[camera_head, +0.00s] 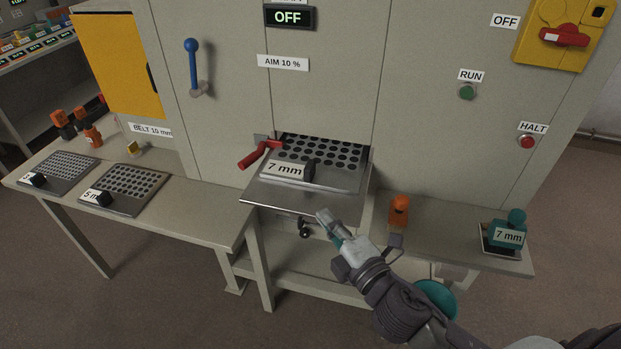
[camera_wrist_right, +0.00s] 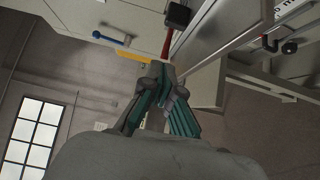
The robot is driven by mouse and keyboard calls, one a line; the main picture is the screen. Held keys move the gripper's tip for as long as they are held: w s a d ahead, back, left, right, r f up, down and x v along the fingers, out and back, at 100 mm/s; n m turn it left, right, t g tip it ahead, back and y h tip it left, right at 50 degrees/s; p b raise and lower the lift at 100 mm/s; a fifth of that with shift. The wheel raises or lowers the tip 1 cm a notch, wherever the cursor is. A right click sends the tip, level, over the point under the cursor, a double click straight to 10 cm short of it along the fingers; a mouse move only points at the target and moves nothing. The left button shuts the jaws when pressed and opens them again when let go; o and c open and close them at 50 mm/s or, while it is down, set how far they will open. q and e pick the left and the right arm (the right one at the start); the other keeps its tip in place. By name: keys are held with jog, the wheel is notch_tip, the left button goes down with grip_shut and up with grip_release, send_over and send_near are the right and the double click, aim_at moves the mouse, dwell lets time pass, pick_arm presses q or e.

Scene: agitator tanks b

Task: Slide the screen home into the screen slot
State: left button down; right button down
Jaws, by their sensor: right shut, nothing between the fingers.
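The 7 mm screen (camera_head: 340,178) is a grey perforated plate with a black handle (camera_head: 309,170) and a "7 mm" label. It lies partly in the screen slot (camera_head: 366,153) of the cabinet, with its front part out over a metal ledge (camera_head: 290,200). My right gripper (camera_head: 323,215) is shut and empty, just in front of and below the ledge's front edge, apart from the handle. My left gripper is not in view.
A red lever (camera_head: 258,154) sits beside the slot on the left. A dark knob (camera_head: 304,232) hangs under the ledge. Two other screens lie on the left bench (camera_head: 200,205).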

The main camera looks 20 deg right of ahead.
aim_at(320, 171)
jog(key=p+x, duration=0.2)
jog(key=x, duration=0.7)
jog(key=shift+d+r+p, duration=0.15)
jog(key=shift+r+p, duration=0.05)
jog(key=shift+p, duration=0.15)
jog(key=shift+w+d+f+p, duration=0.1)
jog(key=shift+w+d+p, duration=0.2)
jog(key=shift+w+d, duration=0.55)
jog(key=shift+w+d+f, duration=0.1)
jog(key=shift+w+d, duration=0.2)
jog(key=shift+w, duration=0.25)
jog(key=w+d, duration=0.1)
jog(key=w, duration=0.1)
jog(key=w+d, duration=0.1)
jog(key=w, duration=0.1)
jog(key=w+d, duration=0.2)
jog(key=shift+w+b, duration=0.2)
jog(key=shift+b, duration=0.1)
jog(key=shift+d, duration=0.1)
